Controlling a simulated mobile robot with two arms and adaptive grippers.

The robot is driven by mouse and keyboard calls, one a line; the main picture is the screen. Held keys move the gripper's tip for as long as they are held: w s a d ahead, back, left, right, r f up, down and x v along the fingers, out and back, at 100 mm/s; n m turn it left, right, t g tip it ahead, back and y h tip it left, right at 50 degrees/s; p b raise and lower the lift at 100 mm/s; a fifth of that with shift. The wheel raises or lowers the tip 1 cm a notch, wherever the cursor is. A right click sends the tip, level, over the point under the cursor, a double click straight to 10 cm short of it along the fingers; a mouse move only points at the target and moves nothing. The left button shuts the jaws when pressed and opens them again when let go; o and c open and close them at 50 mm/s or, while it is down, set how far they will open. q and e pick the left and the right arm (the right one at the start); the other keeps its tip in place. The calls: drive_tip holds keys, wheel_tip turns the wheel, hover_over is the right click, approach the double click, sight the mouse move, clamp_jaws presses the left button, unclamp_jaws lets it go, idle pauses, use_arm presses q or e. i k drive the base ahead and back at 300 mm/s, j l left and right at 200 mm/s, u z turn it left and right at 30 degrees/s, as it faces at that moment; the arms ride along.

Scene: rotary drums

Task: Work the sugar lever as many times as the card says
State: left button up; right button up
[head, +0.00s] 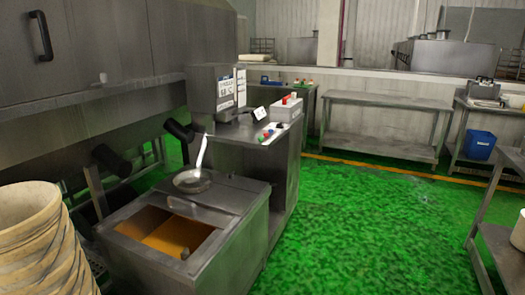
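A grey metal machine box (203,82) stands on a steel cabinet in the middle, with a white card (226,94) on its front. The card has dark print too small for me to read. A second narrow printed sheet (241,87) is beside it. I cannot make out for certain which part is the sugar lever. Neither of my grippers shows in the head view.
A steel bin (246,228) with orange contents (180,236) stands in front, a ladle (192,181) on its top. Stacked baskets (40,240) are at lower left. Coloured buttons (267,134) are on the cabinet. Green floor (370,220) is clear at right, before steel tables (385,100).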

sight(247, 112)
drive_tip(key=i+l+u, duration=0.1)
drive_tip(key=i, duration=0.4)
drive_tip(key=i+l, duration=0.1)
drive_tip(key=i, duration=0.4)
drive_tip(key=i+l+u, duration=0.15)
drive_tip(key=i, duration=0.3)
drive_tip(key=l+u, duration=0.45)
drive_tip(key=l, duration=0.7)
